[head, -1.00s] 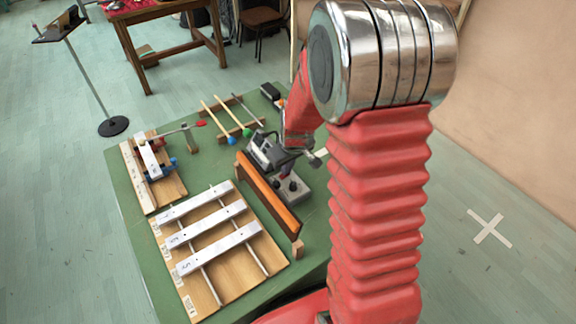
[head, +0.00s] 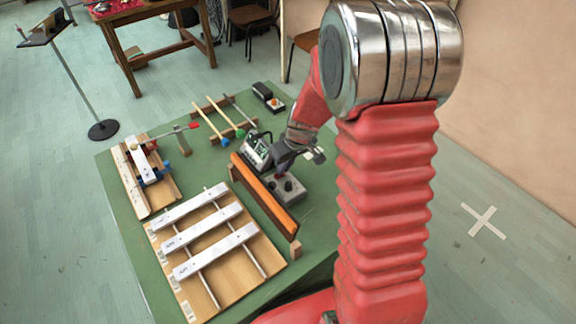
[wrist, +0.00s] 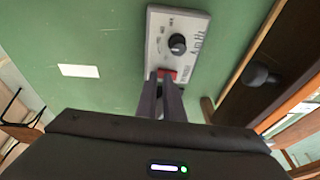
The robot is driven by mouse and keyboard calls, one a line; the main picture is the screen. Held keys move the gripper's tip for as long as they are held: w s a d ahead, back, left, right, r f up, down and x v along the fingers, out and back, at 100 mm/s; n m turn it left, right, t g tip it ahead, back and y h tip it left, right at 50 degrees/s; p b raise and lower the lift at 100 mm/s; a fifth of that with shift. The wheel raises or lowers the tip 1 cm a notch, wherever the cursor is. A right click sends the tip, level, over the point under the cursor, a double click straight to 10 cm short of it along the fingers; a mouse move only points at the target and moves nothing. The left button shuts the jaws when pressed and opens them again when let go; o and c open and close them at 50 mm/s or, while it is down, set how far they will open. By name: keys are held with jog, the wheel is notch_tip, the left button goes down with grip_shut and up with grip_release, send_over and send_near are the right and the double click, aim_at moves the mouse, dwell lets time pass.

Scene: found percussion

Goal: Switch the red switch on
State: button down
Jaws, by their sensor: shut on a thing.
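The red switch (wrist: 168,73) is on a grey control box with a black knob (wrist: 177,43). In the wrist view, my gripper (wrist: 166,82) has its two dark fingers close together at the switch, shut on it and partly covering it. In the head view, the grey box (head: 291,196) lies on the green board beside an orange-topped wooden bar, with my gripper (head: 284,172) down at its far end. The red switch cannot be made out there, and I cannot tell its exact position.
The orange-topped bar (head: 262,190) stands close left of the box. A device with a display (head: 257,148) is just behind. Metal bars on a wooden frame (head: 215,258) lie at front left, mallets (head: 208,114) at the back. A small black box (head: 262,91) is behind. The board's right side is clear.

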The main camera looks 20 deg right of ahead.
jog(key=shift+s+a+f, duration=0.1)
jog(key=shift+s+f, duration=0.3)
jog(key=shift+f, duration=0.1)
jog(key=shift+s+a, duration=0.2)
jog(key=shift+a, duration=0.7)
jog(key=shift+r, duration=0.1)
jog(key=shift+w+r, duration=0.1)
jog(key=shift+r, duration=0.35)
jog(key=r, duration=0.4)
jog(key=shift+w+d, duration=0.25)
jog(key=shift+w, duration=0.05)
jog(key=d+v, duration=0.1)
jog(key=v, duration=0.8)
jog(key=shift+d+r, duration=0.25)
jog(key=shift+r, duration=0.1)
jog(key=shift+w, duration=0.1)
